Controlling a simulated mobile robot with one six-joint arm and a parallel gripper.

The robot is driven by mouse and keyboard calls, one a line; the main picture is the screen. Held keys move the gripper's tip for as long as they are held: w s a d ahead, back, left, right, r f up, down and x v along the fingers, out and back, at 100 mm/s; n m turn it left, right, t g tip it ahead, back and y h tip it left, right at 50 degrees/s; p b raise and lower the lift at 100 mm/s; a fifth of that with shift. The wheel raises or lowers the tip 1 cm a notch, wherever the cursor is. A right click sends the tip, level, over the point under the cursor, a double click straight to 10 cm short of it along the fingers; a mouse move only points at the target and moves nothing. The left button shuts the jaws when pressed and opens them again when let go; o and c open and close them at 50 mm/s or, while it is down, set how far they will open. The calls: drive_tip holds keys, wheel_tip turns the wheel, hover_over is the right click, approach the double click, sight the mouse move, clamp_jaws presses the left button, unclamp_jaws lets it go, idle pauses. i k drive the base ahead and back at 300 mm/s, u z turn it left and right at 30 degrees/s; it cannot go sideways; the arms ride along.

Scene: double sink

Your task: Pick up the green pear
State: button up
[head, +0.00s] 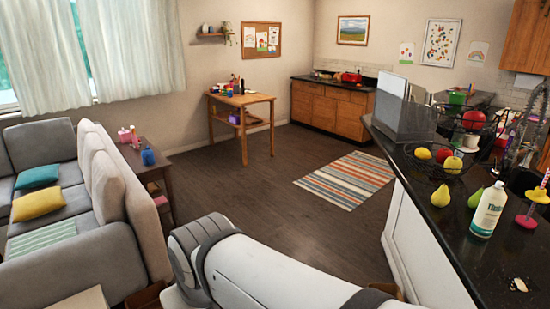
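Two pear-shaped fruits sit on the dark counter at the right in the head view. One green-yellow pear (440,196) stands near the counter's left edge. A second, greener pear (476,198) lies just right of it, close beside a white bottle; I cannot tell for sure which is the green pear of the task. My white arm crosses the bottom middle of the view, left of the counter and apart from both pears. My gripper is out of the picture.
On the dark counter (465,255), a white bottle (487,210) stands right of the pears. Behind them is a wire fruit basket (440,172) with several fruits. A pink-and-yellow toy (533,200) and faucet are at the right. Open wooden floor (290,200) lies left of the counter.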

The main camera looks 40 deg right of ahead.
sight(473, 203)
drive_tip(key=z, duration=2.6)
drive_tip(key=i, duration=1.65)
